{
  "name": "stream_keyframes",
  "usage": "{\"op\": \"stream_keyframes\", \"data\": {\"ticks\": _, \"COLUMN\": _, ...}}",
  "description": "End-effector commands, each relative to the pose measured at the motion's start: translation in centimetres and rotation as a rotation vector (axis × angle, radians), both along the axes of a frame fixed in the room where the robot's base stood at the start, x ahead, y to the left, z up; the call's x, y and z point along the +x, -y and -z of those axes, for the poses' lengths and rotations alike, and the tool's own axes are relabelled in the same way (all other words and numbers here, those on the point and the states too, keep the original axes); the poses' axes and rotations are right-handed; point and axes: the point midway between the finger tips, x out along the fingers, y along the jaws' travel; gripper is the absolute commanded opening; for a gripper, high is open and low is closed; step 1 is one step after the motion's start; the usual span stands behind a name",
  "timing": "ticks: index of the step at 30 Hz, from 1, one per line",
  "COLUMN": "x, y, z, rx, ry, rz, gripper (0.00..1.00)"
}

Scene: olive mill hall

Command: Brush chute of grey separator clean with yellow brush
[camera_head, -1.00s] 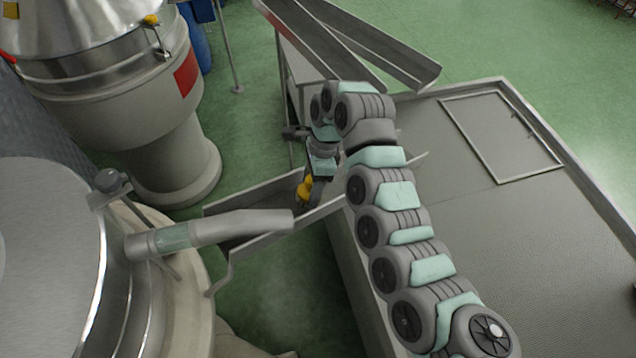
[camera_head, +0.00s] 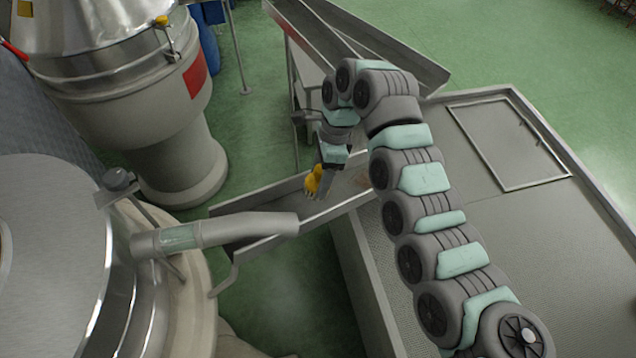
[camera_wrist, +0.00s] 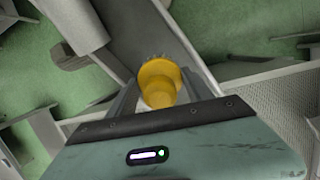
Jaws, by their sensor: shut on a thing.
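The yellow brush (camera_head: 313,182) is in my gripper (camera_head: 323,188), which is shut on it. In the wrist view the brush (camera_wrist: 160,82) sits between the two fingers, its pale bristle tips pointing away from me. The brush is over the sloping metal chute (camera_head: 232,226); I cannot tell whether the bristles touch it. A brownish patch shows on the chute's bed to the right of the brush. The grey separator (camera_head: 45,250) is at lower left, and its spout (camera_head: 245,228) reaches over the chute's left end. My arm hides part of the chute's right end.
Another machine with a red panel (camera_head: 196,74) stands at upper left. A second metal trough (camera_head: 330,35) slopes behind my arm. A broad metal platform (camera_head: 500,240) fills the right. Green floor (camera_head: 285,300) is open below the chute.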

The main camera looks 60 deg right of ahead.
Motion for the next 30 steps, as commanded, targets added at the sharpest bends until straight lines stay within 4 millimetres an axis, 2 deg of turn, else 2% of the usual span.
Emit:
{"op": "stream_keyframes", "data": {"ticks": 4, "x": -0.1, "y": 0.2, "z": -0.8, "rx": -0.001, "ry": 0.001, "rz": 0.0, "gripper": 0.27}}
{"op": "stream_keyframes", "data": {"ticks": 14, "x": -0.1, "y": 0.3, "z": -1.0, "rx": -0.001, "ry": 0.001, "rz": -0.001, "gripper": 0.27}}
{"op": "stream_keyframes", "data": {"ticks": 24, "x": -0.3, "y": 0.9, "z": -3.6, "rx": -0.003, "ry": 0.001, "rz": 0.001, "gripper": 0.27}}
{"op": "stream_keyframes", "data": {"ticks": 30, "x": -0.3, "y": 0.9, "z": -3.8, "rx": 0.0, "ry": 0.001, "rz": 0.0, "gripper": 0.27}}
